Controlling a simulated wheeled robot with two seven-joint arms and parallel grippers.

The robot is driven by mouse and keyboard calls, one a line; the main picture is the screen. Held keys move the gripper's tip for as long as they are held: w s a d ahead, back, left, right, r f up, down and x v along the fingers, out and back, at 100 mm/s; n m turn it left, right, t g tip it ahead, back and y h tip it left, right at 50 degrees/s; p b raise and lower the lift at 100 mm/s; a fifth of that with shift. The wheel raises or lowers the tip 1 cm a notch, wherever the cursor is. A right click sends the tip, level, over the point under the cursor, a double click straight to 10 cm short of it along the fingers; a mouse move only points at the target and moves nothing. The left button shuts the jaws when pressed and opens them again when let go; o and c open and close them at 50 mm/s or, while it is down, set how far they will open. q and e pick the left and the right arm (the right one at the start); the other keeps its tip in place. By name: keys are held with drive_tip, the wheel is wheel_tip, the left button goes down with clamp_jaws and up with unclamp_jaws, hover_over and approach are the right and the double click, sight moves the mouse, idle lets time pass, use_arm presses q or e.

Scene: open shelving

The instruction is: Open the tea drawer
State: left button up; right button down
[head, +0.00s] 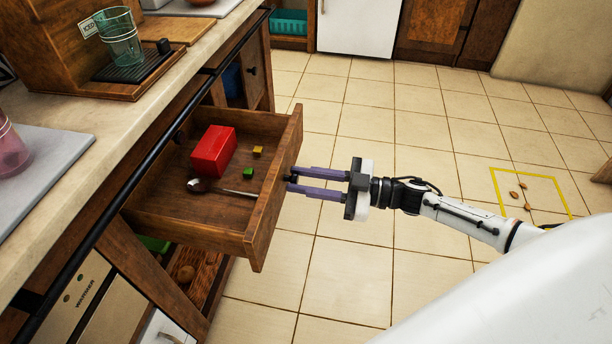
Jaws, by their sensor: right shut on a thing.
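The wooden drawer (258,212) is pulled out from under the counter and stands open. Inside lie a red box (213,151), a spoon (228,190), a small yellow cube (258,151) and a small green cube (248,172). My right gripper (291,180) is at the outer face of the drawer front, its purple fingers shut on the dark drawer handle (291,178). The fingertips hide most of the handle. My left gripper is not in view.
The counter (163,101) runs along the left, with a black rail (120,196) on its edge. A green glass (120,38) stands on a dark drip tray (133,68). The tiled floor to the right is mostly clear; a yellow-outlined square (530,192) holds several small brown items.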

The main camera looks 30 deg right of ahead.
drive_tip(key=shift+s+d, duration=0.1)
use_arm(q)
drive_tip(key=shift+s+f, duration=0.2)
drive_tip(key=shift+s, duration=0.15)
use_arm(e)
drive_tip(key=c, duration=1.5)
unclamp_jaws()
drive_tip(key=shift+o, duration=0.2)
drive_tip(key=shift+d, duration=0.1)
use_arm(q)
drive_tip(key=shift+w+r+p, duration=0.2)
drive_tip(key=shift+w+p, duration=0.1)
drive_tip(key=shift+p, duration=0.15)
use_arm(e)
drive_tip(key=v, duration=1)
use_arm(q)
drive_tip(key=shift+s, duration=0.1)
use_arm(e)
drive_tip(key=shift+s, duration=0.15)
